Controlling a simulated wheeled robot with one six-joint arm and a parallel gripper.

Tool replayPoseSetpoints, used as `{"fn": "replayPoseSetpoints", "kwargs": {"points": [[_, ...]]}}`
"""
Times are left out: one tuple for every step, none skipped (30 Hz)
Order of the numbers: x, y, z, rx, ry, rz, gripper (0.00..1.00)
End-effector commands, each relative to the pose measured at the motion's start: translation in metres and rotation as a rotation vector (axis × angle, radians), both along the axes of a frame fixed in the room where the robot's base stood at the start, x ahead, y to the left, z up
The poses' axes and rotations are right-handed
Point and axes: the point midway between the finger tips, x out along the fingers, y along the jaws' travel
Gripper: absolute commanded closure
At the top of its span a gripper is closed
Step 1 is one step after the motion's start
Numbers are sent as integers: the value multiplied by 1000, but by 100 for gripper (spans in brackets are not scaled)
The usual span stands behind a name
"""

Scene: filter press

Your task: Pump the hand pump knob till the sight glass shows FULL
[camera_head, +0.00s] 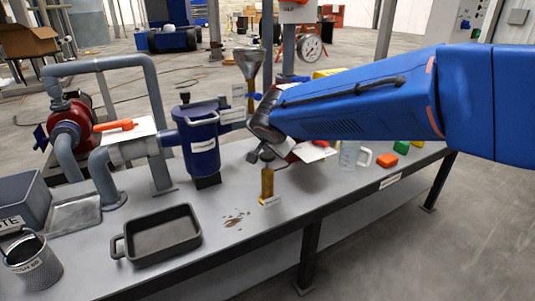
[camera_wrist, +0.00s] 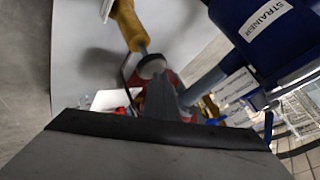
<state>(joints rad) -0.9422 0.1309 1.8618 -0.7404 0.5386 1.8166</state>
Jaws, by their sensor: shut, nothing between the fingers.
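The hand pump is a brass-coloured upright cylinder (camera_head: 267,183) on the bench, with a small label at its foot. In the wrist view its brass body (camera_wrist: 128,25) has a thin metal rod ending in a round grey knob (camera_wrist: 151,66). My gripper (camera_head: 254,156) is shut and empty, close to the pump's top. In the wrist view its closed fingertips (camera_wrist: 161,82) are right by the knob; I cannot tell if they touch it. I cannot make out a sight glass or its level.
A black tray (camera_head: 162,236) sits front left. A clear jug (camera_head: 350,154) and coloured blocks (camera_head: 387,160) are to the right.

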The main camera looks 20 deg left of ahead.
Motion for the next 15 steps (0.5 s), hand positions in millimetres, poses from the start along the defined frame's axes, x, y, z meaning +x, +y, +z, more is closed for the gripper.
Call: {"fn": "replayPoseSetpoints", "kwargs": {"points": [[0, 0, 3, 0, 0, 0, 100], [0, 0, 4, 0, -1, -1, 100], [0, 0, 6, 0, -1, -1, 100], [0, 0, 7, 0, -1, -1, 100], [0, 0, 9, 0, -1, -1, 100], [0, 0, 11, 1, -1, 0, 100], [0, 0, 12, 1, 0, 1, 100], [0, 0, 13, 1, 0, 1, 100], [0, 0, 15, 1, 0, 1, 100], [0, 0, 15, 1, 0, 1, 100], [0, 0, 16, 1, 0, 1, 100], [0, 0, 17, 1, 0, 1, 100], [0, 0, 17, 1, 0, 1, 100], [0, 0, 17, 1, 0, 1, 100], [0, 0, 17, 1, 0, 1, 100]]}}
